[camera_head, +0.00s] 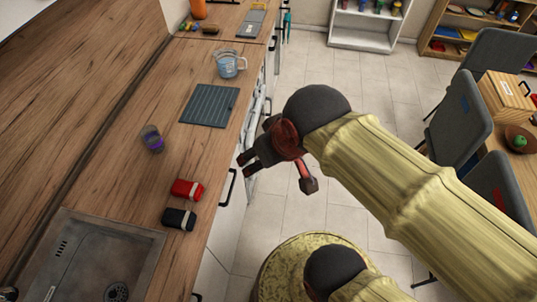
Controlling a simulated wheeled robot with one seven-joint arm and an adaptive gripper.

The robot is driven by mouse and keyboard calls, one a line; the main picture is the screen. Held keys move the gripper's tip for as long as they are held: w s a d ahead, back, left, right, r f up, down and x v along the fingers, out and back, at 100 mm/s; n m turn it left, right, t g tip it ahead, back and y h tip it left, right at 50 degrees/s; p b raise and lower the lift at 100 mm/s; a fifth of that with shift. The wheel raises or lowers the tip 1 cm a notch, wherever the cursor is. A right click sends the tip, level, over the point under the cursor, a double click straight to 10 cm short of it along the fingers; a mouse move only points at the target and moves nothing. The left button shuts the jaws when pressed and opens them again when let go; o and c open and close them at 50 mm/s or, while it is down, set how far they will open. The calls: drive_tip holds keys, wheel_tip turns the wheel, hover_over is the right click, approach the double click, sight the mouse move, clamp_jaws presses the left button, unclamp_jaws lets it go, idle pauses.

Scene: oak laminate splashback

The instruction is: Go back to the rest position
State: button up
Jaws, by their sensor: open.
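My gripper (276,174) is open and empty. It hangs over the front edge of the wooden counter (130,190), above the cabinet fronts and floor, with its fingers spread apart. It touches none of the objects on the counter. My arm in its yellowish sleeve reaches in from the lower right.
Grey chairs (458,110) stand right. Tiled floor (300,75) is open behind.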

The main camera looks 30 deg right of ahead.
drive_tip(key=shift+s+d, duration=0.25)
drive_tip(key=shift+s, duration=0.05)
